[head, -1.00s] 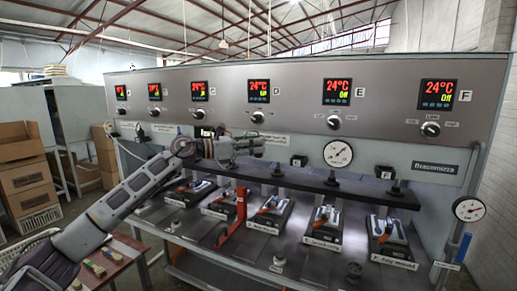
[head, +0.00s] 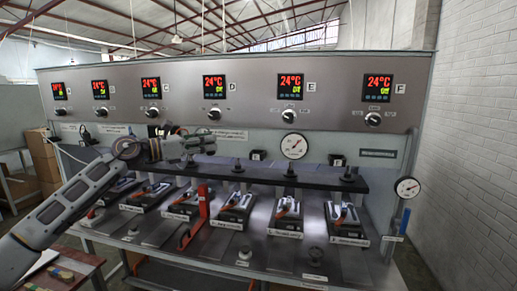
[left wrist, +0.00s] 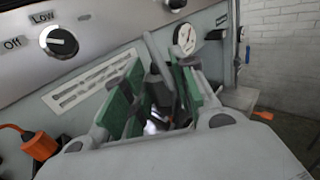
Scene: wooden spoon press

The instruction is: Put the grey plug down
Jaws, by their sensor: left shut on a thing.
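My left gripper (head: 203,144) reaches in from the left in the head view, in front of the panel below knobs C and D. In the left wrist view its green-padded fingers (left wrist: 158,98) are shut on a dark grey thing (left wrist: 158,90), which I take to be the grey plug. The fingers hide part of it. In the head view the plug cannot be made out apart from the gripper. It is held in the air, above the black bar of the press. My right gripper is not in view.
A black bar (head: 270,178) runs across the press above several hot-plate stations (head: 287,220). A red lever (head: 201,212) stands below my gripper. A black socket (head: 337,160) is on the panel. An orange plug (left wrist: 41,145) shows in the left wrist view. A pressure gauge (head: 294,146) is right of my gripper.

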